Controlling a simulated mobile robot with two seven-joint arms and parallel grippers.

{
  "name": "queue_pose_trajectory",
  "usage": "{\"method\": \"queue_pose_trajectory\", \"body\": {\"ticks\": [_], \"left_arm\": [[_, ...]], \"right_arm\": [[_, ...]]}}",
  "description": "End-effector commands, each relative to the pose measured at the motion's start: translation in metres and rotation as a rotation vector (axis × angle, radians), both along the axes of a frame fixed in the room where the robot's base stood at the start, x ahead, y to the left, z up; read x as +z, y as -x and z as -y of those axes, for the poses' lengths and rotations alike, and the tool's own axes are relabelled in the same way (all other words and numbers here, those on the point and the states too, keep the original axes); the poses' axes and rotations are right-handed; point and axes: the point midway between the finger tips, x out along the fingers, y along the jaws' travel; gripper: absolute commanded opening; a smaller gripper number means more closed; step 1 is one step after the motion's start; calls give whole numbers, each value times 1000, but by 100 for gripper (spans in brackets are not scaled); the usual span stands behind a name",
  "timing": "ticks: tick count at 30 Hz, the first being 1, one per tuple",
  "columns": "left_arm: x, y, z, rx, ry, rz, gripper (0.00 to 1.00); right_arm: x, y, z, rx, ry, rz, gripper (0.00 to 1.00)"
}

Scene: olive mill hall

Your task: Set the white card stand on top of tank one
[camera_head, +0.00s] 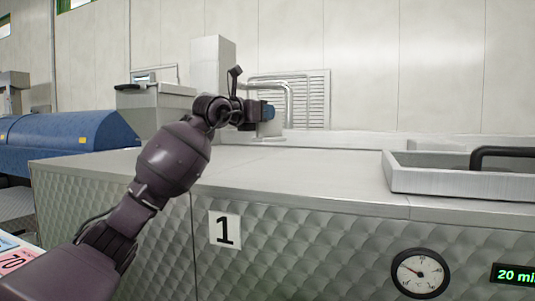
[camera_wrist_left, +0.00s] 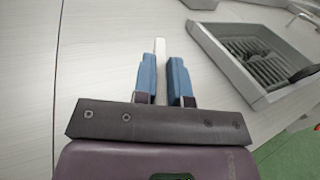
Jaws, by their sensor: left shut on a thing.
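Tank one (camera_head: 310,172) is the metal tank with a quilted front, a broad flat top and a number 1 label (camera_head: 224,230). Its pale top also shows in the left wrist view (camera_wrist_left: 105,60). My left gripper (camera_head: 266,111) is over the far part of the top. Its blue fingers (camera_wrist_left: 161,82) are shut on the white card stand (camera_wrist_left: 160,52), which shows edge-on as a thin pale strip between them. In the head view the white card stand (camera_head: 271,128) is partly hidden by the gripper. I cannot tell whether it touches the top. My right gripper is out of view.
A raised open hatch frame (camera_head: 400,181) with a dark handle (camera_head: 500,153) stands on the right of the top; its grate (camera_wrist_left: 262,55) shows in the left wrist view. A dial gauge (camera_head: 420,273) is on the front. A blue machine (camera_head: 60,135) is at left. The middle of the top is clear.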

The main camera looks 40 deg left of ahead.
Motion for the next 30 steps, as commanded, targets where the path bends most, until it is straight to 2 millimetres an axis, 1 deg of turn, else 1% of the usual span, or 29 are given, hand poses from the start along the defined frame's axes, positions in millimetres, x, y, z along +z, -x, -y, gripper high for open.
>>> {"method": "queue_pose_trajectory", "body": {"ticks": [1, 3, 7, 10, 16, 21, 24, 30], "left_arm": [[-14, -1, 0, 0, 0, -4, 0], [-29, -1, 0, 0, 1, -3, 0], [-49, 0, 0, 0, 1, -1, 0], [-58, 0, 0, 0, -1, 0, 0], [-68, 0, 0, 0, 0, 0, 0], [-91, 0, 0, -1, 1, -3, 0], [-99, 0, 0, 0, 0, 0, 0], [-99, 0, 0, 0, -1, 1, 0]], "right_arm": [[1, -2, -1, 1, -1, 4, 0], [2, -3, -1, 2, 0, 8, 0], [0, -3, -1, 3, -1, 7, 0], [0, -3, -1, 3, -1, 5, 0], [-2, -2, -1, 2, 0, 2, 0], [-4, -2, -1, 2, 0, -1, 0], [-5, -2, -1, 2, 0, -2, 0], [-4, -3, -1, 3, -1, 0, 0]]}}
